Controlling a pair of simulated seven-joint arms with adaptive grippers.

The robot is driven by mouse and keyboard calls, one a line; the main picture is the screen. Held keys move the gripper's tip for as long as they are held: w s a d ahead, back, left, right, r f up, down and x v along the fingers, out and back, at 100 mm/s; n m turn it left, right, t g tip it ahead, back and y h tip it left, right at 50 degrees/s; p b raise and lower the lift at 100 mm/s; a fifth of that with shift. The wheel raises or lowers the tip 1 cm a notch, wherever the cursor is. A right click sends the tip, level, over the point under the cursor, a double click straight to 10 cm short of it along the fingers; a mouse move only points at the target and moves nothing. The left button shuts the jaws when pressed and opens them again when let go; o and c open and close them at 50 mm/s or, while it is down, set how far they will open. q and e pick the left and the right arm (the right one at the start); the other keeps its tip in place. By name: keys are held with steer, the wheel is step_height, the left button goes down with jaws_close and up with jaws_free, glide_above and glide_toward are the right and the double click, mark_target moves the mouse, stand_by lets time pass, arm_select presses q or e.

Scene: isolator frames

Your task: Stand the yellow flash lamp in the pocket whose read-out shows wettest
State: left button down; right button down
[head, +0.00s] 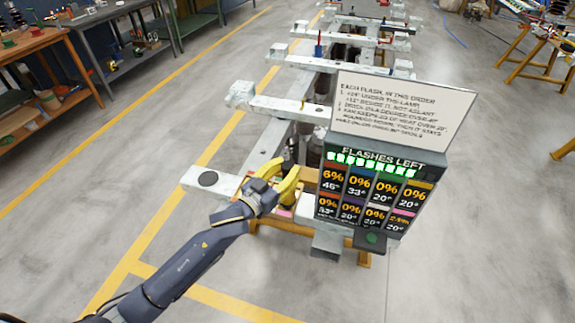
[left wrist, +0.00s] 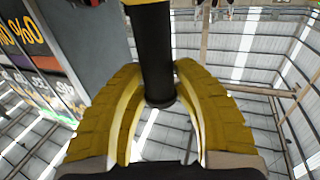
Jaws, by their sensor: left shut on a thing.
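My left gripper (head: 281,183) is beside the left edge of the read-out board, above the frame's near end. In the left wrist view its yellow ribbed fingers (left wrist: 160,88) are closed around a black upright shaft with a yellow part at its top, which looks like the yellow flash lamp (left wrist: 158,45). In the head view the fingers mostly hide the lamp. The read-out board (head: 372,185) shows 6% and 46° at upper left, 0% in most other cells, and a small figure, perhaps 2.5%, at lower right. I cannot make out the pockets. My right gripper is out of view.
A white instruction sign (head: 405,112) stands above the board. More isolator frames (head: 290,108) run away behind. Workbenches (head: 30,42) stand far left; open floor lies at front right.

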arm_select(q)
steer(key=shift+r, duration=0.15)
steer(key=c, duration=1.5)
jaws_free()
steer(key=shift+f, duration=0.25)
steer(key=o, duration=0.5)
steer(key=shift+c, duration=0.2)
steer(key=shift+r, duration=0.15)
steer(key=v, duration=1.2)
steer(key=shift+d, duration=0.1)
